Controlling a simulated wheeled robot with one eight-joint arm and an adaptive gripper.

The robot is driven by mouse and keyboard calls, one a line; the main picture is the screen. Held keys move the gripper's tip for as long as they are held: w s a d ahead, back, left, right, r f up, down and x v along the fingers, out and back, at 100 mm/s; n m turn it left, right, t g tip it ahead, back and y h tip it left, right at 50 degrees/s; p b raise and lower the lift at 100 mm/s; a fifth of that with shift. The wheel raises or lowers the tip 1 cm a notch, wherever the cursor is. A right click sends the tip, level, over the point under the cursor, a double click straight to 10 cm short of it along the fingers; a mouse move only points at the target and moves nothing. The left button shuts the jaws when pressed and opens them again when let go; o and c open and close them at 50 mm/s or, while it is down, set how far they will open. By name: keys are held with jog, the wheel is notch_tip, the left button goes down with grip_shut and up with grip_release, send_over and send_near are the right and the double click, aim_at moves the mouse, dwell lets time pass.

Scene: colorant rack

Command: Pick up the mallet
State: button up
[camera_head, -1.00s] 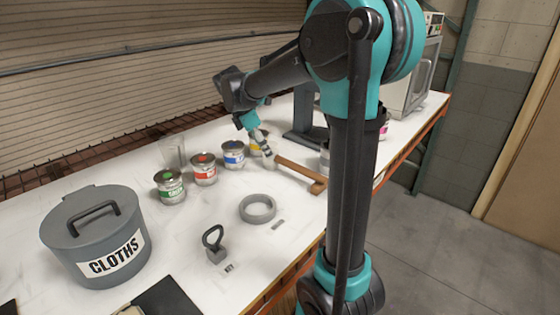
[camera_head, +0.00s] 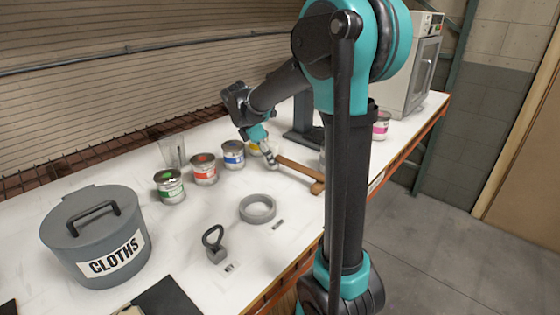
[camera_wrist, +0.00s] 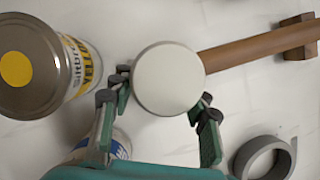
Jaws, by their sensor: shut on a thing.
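The mallet has a pale round head (camera_wrist: 168,78) and a brown wooden handle (camera_wrist: 255,47) running to the right in the wrist view. In the head view the handle (camera_head: 297,169) slants down to the right across the white bench. My gripper (camera_wrist: 163,92) is shut on the mallet's head, one finger on each side of it. In the head view my gripper (camera_head: 270,158) is at the left end of the handle, and the head is mostly hidden there. The handle's far end is at a small wooden block (camera_wrist: 299,36). I cannot tell whether the mallet is clear of the bench.
A yellow-label can (camera_wrist: 40,70) stands close beside my gripper. Blue (camera_head: 233,155), red (camera_head: 204,169) and green (camera_head: 170,187) cans line up to the left. A grey ring (camera_head: 257,209) lies in front. A grey CLOTHS bin (camera_head: 97,235) stands at the left.

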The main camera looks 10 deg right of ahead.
jog(key=shift+c, duration=1.1)
jog(key=shift+r, duration=0.15)
notch_tip(320, 180, up, 20)
